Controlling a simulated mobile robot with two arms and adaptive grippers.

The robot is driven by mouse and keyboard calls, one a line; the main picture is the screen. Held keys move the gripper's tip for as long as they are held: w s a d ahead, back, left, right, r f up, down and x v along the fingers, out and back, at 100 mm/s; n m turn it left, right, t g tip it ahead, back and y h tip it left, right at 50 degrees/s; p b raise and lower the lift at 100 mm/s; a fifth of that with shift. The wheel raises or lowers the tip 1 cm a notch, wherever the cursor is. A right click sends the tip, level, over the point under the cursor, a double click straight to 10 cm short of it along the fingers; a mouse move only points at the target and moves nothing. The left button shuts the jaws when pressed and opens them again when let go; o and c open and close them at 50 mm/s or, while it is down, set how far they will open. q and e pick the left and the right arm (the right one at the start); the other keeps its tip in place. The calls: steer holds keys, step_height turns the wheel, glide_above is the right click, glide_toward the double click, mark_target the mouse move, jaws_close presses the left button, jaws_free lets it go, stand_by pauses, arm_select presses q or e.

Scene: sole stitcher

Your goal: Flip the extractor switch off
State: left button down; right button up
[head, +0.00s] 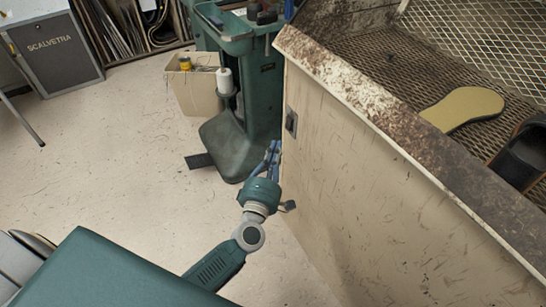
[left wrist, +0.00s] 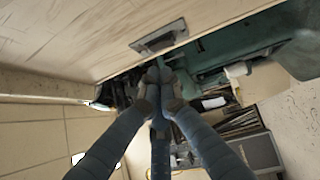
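The extractor switch (head: 291,121) is a small dark switch on a plate, set in the pale, scuffed side panel of the bench, below its worn top edge. In the left wrist view the switch plate (left wrist: 160,37) shows at the top middle. Whether it is on or off is too small to tell. My left gripper (head: 274,150) is beside the panel, a little below and left of the switch. In the left wrist view its blue fingers (left wrist: 160,82) come together at their dark tips, with nothing seen between them. The tips look apart from the switch. My right gripper is in neither view.
The bench (head: 370,190) fills the right side, with a mesh top holding a tan sole (head: 463,108) and a dark shoe (head: 525,150). A green machine (head: 240,130) stands behind my left gripper, near a beige bin (head: 195,92).

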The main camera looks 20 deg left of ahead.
arm_select(q)
steer(key=shift+s+d+f, duration=0.1)
steer(key=shift+s+d, duration=0.05)
steer(key=shift+s, duration=0.7)
steer(key=shift+s+d, duration=0.15)
steer(key=shift+s, duration=0.7)
